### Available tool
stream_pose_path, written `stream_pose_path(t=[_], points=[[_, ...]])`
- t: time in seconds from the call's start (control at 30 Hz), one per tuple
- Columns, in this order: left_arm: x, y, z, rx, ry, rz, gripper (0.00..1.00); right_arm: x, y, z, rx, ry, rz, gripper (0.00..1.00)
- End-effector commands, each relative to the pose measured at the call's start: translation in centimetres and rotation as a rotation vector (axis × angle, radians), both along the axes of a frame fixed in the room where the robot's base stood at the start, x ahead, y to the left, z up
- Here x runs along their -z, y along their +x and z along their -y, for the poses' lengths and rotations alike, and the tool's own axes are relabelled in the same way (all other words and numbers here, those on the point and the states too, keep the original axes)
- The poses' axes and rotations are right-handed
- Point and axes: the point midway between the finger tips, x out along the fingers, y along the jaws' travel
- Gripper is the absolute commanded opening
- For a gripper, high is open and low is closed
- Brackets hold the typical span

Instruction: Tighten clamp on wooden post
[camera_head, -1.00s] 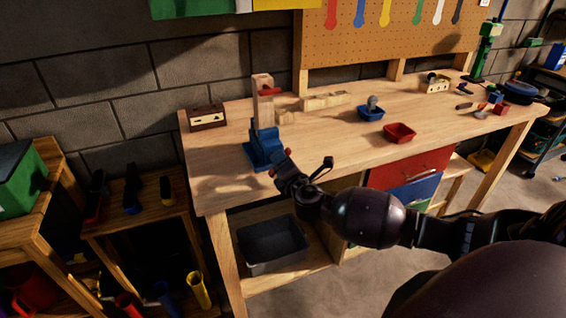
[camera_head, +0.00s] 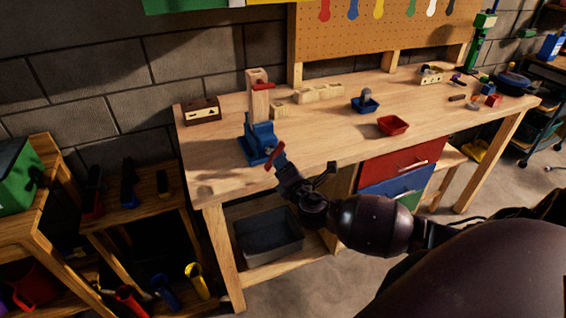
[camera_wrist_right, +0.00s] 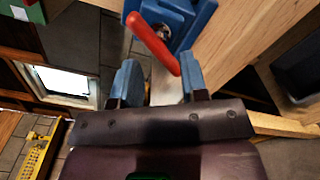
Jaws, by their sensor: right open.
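A blue clamp (camera_head: 259,138) is mounted at the near left edge of the workbench. An upright wooden post (camera_head: 259,100) stands at it, with a red piece (camera_head: 263,86) near its top. The clamp's red handle (camera_head: 275,155) slants at its front. In the right wrist view the blue clamp (camera_wrist_right: 180,14) is at the top, and the red handle (camera_wrist_right: 152,42) reaches down towards the gap between my fingers. My right gripper (camera_wrist_right: 160,80) is open, its blue-grey fingertips either side of the handle's lower end. I cannot tell whether they touch it. My left gripper is out of view.
The workbench (camera_head: 330,130) holds a wooden box (camera_head: 202,111) at the left, wooden blocks (camera_head: 318,93), a blue bin (camera_head: 365,105) and a red bin (camera_head: 393,125). A grey tub (camera_head: 268,238) sits on the lower shelf below my right arm.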

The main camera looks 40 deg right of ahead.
Motion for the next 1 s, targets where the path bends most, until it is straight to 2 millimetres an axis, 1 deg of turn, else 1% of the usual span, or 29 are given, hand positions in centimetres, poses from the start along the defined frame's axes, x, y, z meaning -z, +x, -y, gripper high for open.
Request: stream_pose_path(t=[0.43,1.0], points=[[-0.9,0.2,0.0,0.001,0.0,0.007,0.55,-0.1,-2.5,-0.6,0.0,0.001,0.0,0.4],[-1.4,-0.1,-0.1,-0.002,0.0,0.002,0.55,0.0,-5.6,-1.3,0.001,0.0,0.001,0.4]])
